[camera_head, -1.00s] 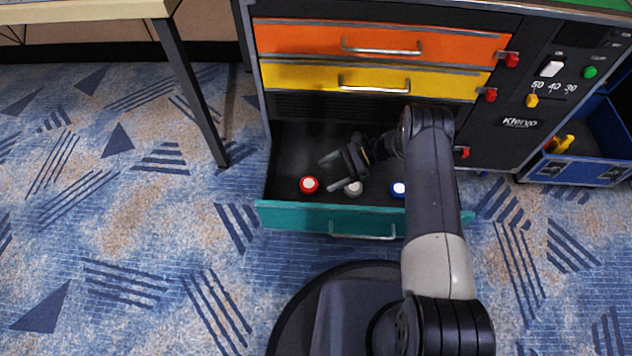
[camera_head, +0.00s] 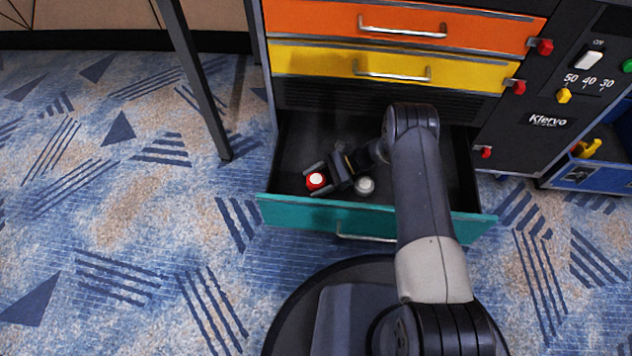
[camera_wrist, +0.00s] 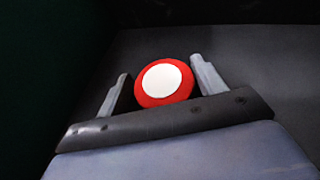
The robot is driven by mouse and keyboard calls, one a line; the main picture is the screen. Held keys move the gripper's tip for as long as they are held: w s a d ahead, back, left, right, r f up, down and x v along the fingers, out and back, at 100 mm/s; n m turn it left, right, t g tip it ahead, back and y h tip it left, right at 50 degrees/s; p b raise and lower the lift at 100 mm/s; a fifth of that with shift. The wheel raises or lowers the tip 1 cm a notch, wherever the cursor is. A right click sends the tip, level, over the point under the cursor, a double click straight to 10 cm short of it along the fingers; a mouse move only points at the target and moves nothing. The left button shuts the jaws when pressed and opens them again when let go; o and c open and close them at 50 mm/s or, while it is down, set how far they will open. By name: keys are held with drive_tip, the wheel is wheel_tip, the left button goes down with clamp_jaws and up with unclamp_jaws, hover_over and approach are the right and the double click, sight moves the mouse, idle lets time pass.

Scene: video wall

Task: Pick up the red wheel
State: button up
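The red wheel (camera_head: 316,180), with a white round centre, lies in the open teal-fronted drawer (camera_head: 370,221), near its left front. My gripper (camera_head: 312,180) is low in the drawer with its fingers spread on either side of the red wheel. In the wrist view the red wheel (camera_wrist: 165,82) sits between the two open fingertips (camera_wrist: 160,78), with a small gap visible at the left finger; the right finger is very close to it, and contact cannot be told.
A grey wheel (camera_head: 364,185) lies in the drawer just right of my gripper. The yellow drawer (camera_head: 400,68) and orange drawer (camera_head: 400,25) above are shut. A table leg (camera_head: 200,90) stands left of the cabinet. A blue bin (camera_head: 590,175) is at the right.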

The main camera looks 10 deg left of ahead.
drive_tip(key=c, duration=0.8)
drive_tip(key=shift+o, duration=0.2)
drive_tip(key=shift+r, duration=0.1)
